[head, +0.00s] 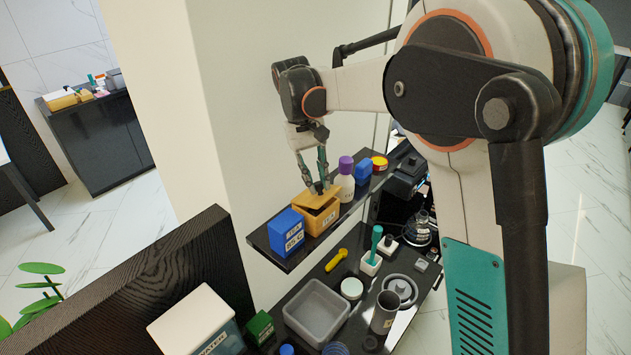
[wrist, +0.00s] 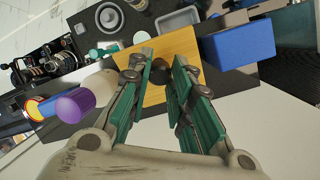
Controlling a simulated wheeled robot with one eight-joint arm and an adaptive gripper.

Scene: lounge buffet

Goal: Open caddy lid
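The caddy (head: 320,222) is a yellow-orange box with a label on its front, standing on the dark upper shelf. Its lid (head: 306,201) looks tilted, with a dark gap between it and the box front. The lid's yellow top also shows in the wrist view (wrist: 143,97), below my fingers. My gripper (head: 318,189) points down at the lid from above, its fingertips at or very close to it.
A blue tea box (head: 287,232) stands close to the left of the caddy. A white bottle with a purple cap (head: 345,180) stands close to its right. The lower counter holds a grey bin (head: 316,312) and several small items. A wall is behind the shelf.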

